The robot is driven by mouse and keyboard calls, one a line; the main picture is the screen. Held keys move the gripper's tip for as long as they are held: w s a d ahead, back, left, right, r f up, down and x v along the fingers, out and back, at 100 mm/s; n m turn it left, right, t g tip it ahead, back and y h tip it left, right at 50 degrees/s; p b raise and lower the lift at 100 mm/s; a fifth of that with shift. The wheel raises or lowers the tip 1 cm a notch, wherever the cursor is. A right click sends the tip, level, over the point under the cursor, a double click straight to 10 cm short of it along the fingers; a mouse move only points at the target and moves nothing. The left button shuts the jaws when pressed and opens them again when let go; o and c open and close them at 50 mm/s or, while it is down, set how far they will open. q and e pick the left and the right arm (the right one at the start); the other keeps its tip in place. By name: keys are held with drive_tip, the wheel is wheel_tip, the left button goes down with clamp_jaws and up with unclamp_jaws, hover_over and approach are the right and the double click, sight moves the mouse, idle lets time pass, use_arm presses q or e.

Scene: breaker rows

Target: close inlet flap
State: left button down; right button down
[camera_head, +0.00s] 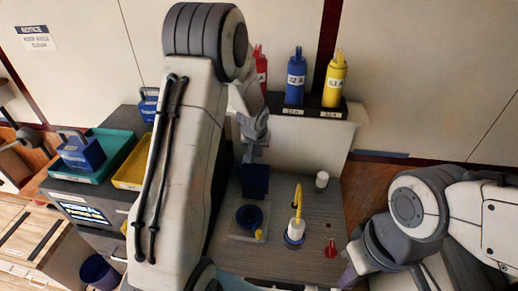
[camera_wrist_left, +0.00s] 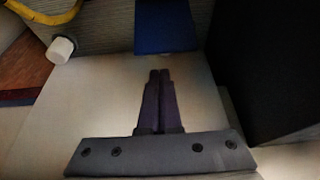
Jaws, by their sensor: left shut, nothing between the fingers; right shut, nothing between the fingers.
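My left gripper (camera_wrist_left: 159,74) is shut and empty in the left wrist view. Its dark fingertips point toward a blue panel (camera_wrist_left: 166,26) and look apart from it. In the head view a dark blue block (camera_head: 254,181), likely the same part, stands on the grey bench. In front of it is a blue round ring (camera_head: 249,217) with a yellow tab. I cannot tell for certain which blue part is the inlet flap. My left arm hides much of the bench's left side. My right gripper (camera_head: 347,277) is partly visible at lower right, shut and beside the bench.
A white post with a yellow hooked top (camera_head: 297,212), a white cap (camera_head: 322,181) and a red knob (camera_head: 331,249) are on the bench. Red, blue (camera_head: 295,82) and yellow (camera_head: 334,82) bottles stand on a back shelf. Teal and yellow trays lie left.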

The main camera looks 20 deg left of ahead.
use_arm(q)
drive_tip(key=x, duration=0.6)
drive_tip(key=shift+b, duration=0.3)
